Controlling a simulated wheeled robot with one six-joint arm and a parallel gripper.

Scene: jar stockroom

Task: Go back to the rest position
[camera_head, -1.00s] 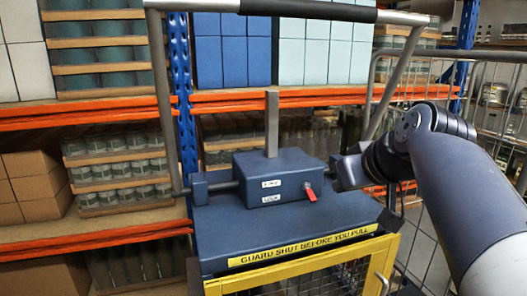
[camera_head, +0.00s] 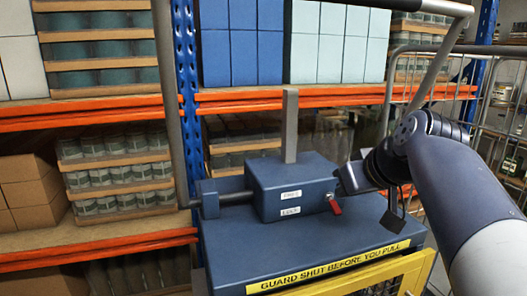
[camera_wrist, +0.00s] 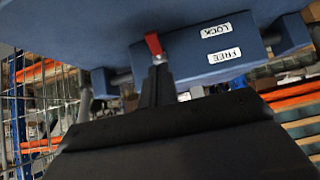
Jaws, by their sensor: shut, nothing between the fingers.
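My arm reaches in from the right in the head view. In the wrist view my gripper (camera_wrist: 158,75) is shut and empty, its fingertips close below the red lever (camera_wrist: 153,44) in the picture; I cannot tell whether they touch. The red lever also shows in the head view (camera_head: 334,207), on the front of a blue box (camera_head: 290,186) with FREE and LOCK labels. The lever slants down to the right, near the LOCK label. My fingers are hard to make out in the head view.
The box stands on a blue cart top (camera_head: 235,236) with a yellow "GUARD SHUT BEFORE YOU PULL" strip (camera_head: 328,267). Shelves with orange beams (camera_head: 80,241) stand behind. A wire cage (camera_head: 504,105) is at the right.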

